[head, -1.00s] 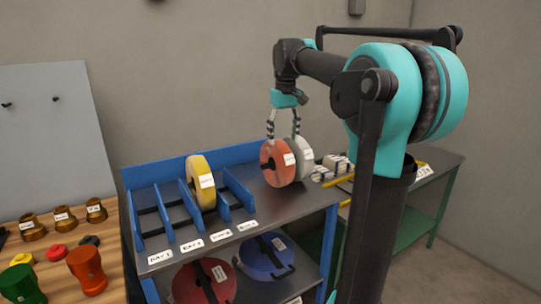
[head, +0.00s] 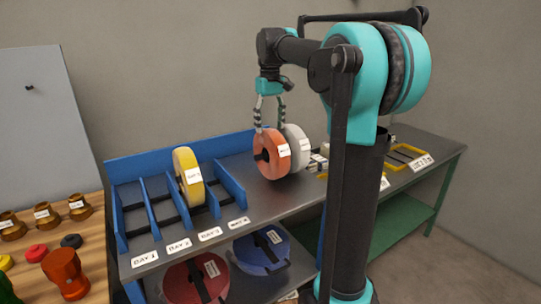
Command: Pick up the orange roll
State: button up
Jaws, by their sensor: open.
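The orange roll (head: 270,156) stands upright on the grey top of the blue rack (head: 249,206), to the right of the bay dividers. A white roll (head: 298,147) stands right behind it, partly hidden by it. My gripper (head: 269,130) points down from above, with its fingers spread at the top of the orange roll. It is open. I cannot tell whether the fingers touch the roll.
A yellow roll (head: 188,178) stands among the blue dividers (head: 150,212). Red (head: 197,280) and blue (head: 262,252) reels lie on the lower shelf. A green table (head: 425,165) with yellow frames is at right, a wooden bench (head: 30,262) with fittings at left.

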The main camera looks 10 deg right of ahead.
aim_at(271, 141)
jog(key=shift+d+f, duration=0.1)
jog(key=shift+f, duration=3.3)
grip_shut()
